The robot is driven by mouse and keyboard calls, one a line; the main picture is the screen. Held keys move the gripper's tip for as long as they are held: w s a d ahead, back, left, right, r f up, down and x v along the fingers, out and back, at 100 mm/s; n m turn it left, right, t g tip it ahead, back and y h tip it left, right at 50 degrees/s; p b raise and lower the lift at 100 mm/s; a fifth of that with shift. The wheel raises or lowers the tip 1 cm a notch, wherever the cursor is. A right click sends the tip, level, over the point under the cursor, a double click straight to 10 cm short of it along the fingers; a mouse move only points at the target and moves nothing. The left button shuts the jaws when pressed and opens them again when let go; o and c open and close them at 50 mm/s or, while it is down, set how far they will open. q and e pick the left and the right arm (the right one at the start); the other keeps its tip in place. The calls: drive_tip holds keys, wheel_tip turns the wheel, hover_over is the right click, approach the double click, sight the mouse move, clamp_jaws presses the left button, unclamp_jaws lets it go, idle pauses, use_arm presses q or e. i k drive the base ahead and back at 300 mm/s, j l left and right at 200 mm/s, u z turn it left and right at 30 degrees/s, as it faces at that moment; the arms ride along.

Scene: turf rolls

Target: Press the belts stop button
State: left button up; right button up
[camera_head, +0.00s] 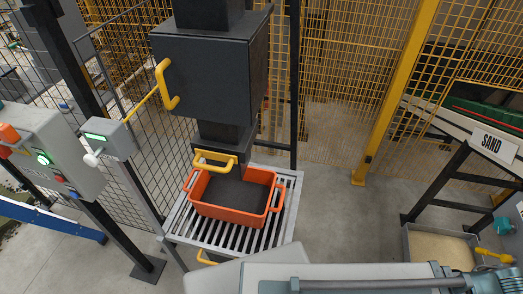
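A grey control box (75,168) stands at the left edge. It has a lit green button (43,159), a small red button (58,179) and an orange part (9,133) at its upper left, with a red part (5,152) below that. No label on it is readable, so I cannot tell which one is the belts stop button. A smaller grey box (118,140) with a green lit strip and a white knob sits just to its right. Neither of my grippers is in view, and nothing is seen touching the buttons.
An orange crate (235,216) with dark contents sits on a slatted roller stand (285,212) under a black machine housing (213,75) with yellow handles. Mesh fencing (335,95) runs behind. Floor between is clear.

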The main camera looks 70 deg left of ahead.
sight(58, 179)
drive_tip(key=u, duration=4.15)
